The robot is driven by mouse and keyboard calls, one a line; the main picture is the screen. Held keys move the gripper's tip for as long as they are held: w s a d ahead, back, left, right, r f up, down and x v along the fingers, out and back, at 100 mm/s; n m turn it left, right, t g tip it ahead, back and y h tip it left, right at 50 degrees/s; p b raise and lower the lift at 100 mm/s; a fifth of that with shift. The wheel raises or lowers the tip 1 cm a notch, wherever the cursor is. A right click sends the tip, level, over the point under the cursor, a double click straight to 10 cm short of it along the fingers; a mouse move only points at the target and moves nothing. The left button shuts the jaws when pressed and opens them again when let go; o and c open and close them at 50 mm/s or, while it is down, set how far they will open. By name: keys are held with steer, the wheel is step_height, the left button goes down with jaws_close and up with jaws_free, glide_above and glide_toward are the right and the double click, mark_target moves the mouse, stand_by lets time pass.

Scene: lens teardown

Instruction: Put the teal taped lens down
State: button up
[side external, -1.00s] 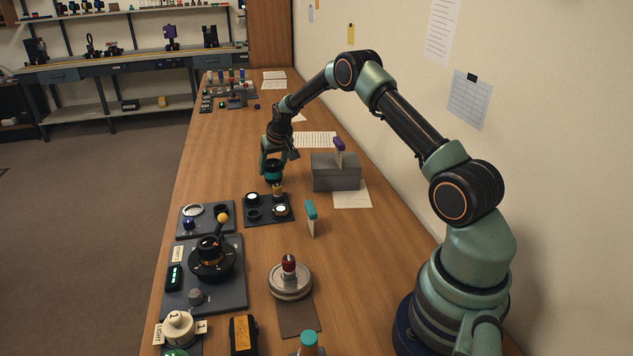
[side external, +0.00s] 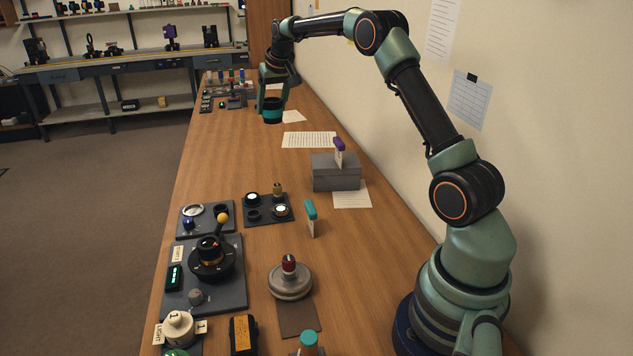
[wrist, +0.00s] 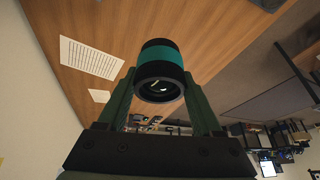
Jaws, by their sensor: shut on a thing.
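The teal taped lens (side external: 272,110) is a short black cylinder with a teal band around it. My gripper (side external: 271,97) is shut on it and holds it above the far part of the wooden bench (side external: 240,160). In the wrist view the lens (wrist: 160,68) sits between the two green fingers of my gripper (wrist: 158,85), with its dark glass end facing the camera. The lens looks clear of the bench surface, though its exact height is hard to tell.
A grey box (side external: 336,173) with a purple-topped tag stands by the wall. A dark tray (side external: 268,222) with small round parts lies nearer. A paper sheet (side external: 309,140) lies on the bench. Bare wood lies left of the paper. Several small items stand at the far end.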

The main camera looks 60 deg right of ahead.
steer(key=s+d+r+m+h, duration=0.1)
steer(key=s+d, duration=0.2)
steer(key=s, duration=0.5)
steer(key=s+d+r+m, duration=0.2)
steer(key=s+d, duration=0.1)
steer(key=s, duration=0.5)
steer(key=s+a+f+m+g, duration=0.1)
steer(key=s+a+f+m, duration=0.15)
steer(key=s, duration=1.35)
steer(key=shift+h, duration=0.4)
steer(key=f, duration=2)
steer(key=shift+w+d+f, duration=0.1)
steer(key=shift+w+f, duration=0.1)
steer(key=shift+f, duration=0.2)
steer(key=o, duration=1.5)
steer(key=shift+r, duration=0.1)
